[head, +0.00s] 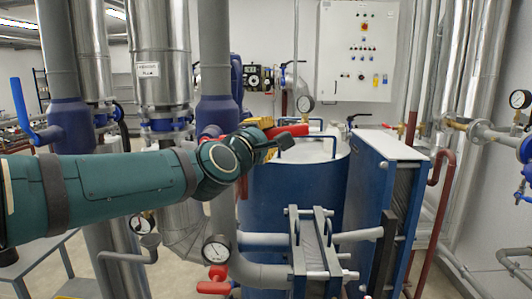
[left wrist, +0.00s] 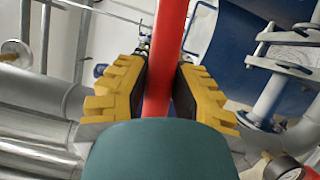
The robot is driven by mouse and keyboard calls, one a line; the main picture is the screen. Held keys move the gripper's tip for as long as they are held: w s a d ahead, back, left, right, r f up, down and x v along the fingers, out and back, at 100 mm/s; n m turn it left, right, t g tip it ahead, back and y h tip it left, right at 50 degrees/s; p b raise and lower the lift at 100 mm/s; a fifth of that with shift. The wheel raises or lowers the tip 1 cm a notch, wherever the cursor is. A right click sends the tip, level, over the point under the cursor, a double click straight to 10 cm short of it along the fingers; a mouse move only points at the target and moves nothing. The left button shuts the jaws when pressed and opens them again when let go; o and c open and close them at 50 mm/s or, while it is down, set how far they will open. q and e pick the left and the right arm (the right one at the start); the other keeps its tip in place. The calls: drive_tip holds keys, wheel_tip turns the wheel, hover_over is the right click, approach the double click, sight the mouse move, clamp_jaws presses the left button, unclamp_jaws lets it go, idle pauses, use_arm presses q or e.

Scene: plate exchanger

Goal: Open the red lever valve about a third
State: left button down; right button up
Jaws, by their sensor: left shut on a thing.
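The red lever (head: 290,131) of the valve shows in the middle of the head view, beside the grey pipe with the blue collar. My left gripper (head: 274,138) is at this lever, its arm coming in from the left. In the left wrist view the red lever (left wrist: 165,55) runs between the two yellow fingers of my left gripper (left wrist: 160,88), which is shut on it. The valve body is mostly hidden behind my wrist in the head view. My right gripper is not in view.
A blue tank (head: 290,190) and a plate exchanger (head: 365,200) stand to the right of my wrist. A gauge (head: 216,250) and a lower red handle (head: 213,287) are below my arm. A blue lever (head: 22,108) sticks out at far left. A control cabinet (head: 357,50) hangs behind.

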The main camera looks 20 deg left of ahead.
use_arm(q)
drive_tip(key=shift+s+a+r+n+t+b, duration=0.1)
drive_tip(key=shift+a+r+n+t+b, duration=0.15)
drive_tip(key=shift+r+n+b, duration=0.35)
drive_tip(key=shift+a+r+n+t+b, duration=0.15)
drive_tip(key=shift+r+n+t+b, duration=0.25)
drive_tip(key=shift+r+b, duration=0.2)
drive_tip(key=shift+s+a+r+n+t+y+b, duration=0.15)
drive_tip(key=shift+a+r+n+y+b, duration=0.1)
drive_tip(key=shift+r+n+b, duration=0.3)
drive_tip(key=shift+a+r+n+t+y+b, duration=0.1)
drive_tip(key=shift+a+r+n+y+b, duration=0.2)
drive_tip(key=shift+r+n, duration=0.4)
drive_tip(key=shift+h, duration=0.25)
drive_tip(key=c, duration=0.8)
unclamp_jaws()
drive_tip(key=shift+d, duration=0.1)
drive_tip(key=shift+o, duration=0.2)
drive_tip(key=shift+f, duration=0.1)
drive_tip(key=v, duration=1.1)
drive_tip(key=shift+s, duration=0.4)
